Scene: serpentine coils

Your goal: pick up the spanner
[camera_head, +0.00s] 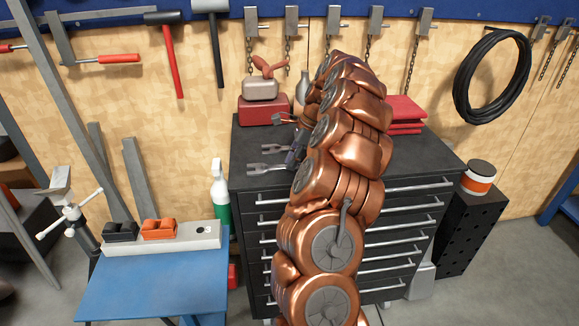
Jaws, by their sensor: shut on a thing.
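Two grey spanners with forked open ends lie side by side at the left of the dark cabinet top, the rear spanner (273,148) and the front spanner (266,168). My gripper (295,150) is low over the cabinet top at their right ends, partly hidden behind my copper-coloured arm. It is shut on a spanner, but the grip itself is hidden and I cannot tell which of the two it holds. I cannot tell whether that spanner is clear of the surface.
The tool cabinet (250,190) has a red toolbox (264,110) at its back left and a red stack (404,110) at its back right. A blue bench (150,287) stands at left, with a green-white bottle (220,195) between. Tools hang on the wall behind.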

